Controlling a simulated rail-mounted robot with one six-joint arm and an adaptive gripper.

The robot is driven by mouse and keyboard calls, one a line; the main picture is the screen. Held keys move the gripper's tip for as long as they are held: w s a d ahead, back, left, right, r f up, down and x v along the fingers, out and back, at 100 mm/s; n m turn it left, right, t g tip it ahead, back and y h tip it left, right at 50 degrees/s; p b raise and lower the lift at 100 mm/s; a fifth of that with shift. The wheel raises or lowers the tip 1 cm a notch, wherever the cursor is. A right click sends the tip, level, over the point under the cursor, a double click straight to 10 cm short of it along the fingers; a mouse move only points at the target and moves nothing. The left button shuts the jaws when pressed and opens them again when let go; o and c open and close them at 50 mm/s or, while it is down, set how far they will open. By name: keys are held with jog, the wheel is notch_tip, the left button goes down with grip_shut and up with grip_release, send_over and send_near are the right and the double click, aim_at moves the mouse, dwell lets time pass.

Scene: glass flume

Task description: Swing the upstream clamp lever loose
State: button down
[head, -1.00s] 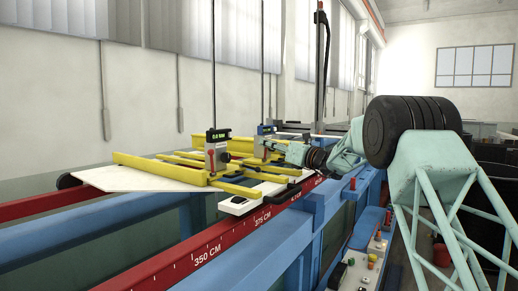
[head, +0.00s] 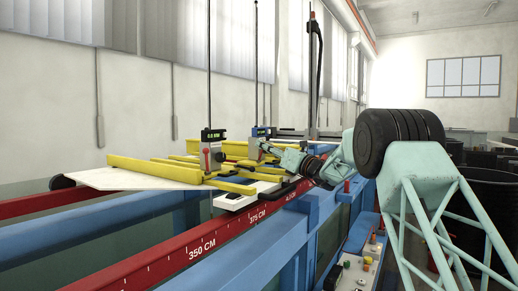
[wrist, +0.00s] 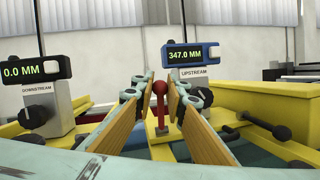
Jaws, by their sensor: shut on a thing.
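The upstream clamp lever is a red ball-topped stick (wrist: 159,90) below the upstream gauge (wrist: 190,57), which has a blue frame, reads 347.0 MM and is labelled UPSTREAM. My gripper (wrist: 161,82) has one finger on each side of the red knob and is shut on it; the lever stands nearly upright in the wrist view. In the head view my gripper (head: 264,147) reaches the blue-framed upstream gauge (head: 259,132) from the right, and the lever is too small there to tell from the fingers.
The downstream gauge (wrist: 28,72), reading 0.0 MM, stands to the left with a black knob. Yellow carriage bars (head: 150,168) and a white plate (head: 120,180) lie around the gauges. Thin vertical rods rise above both gauges. A red scale rail (head: 215,240) runs along the near side.

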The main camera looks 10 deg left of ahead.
jog(key=c, duration=2.6)
grip_release()
jog(key=shift+s+d, duration=0.1)
jog(key=shift+d, duration=0.1)
jog(key=shift+v, duration=5.85)
jog(key=shift+a, duration=0.1)
jog(key=shift+c, duration=0.4)
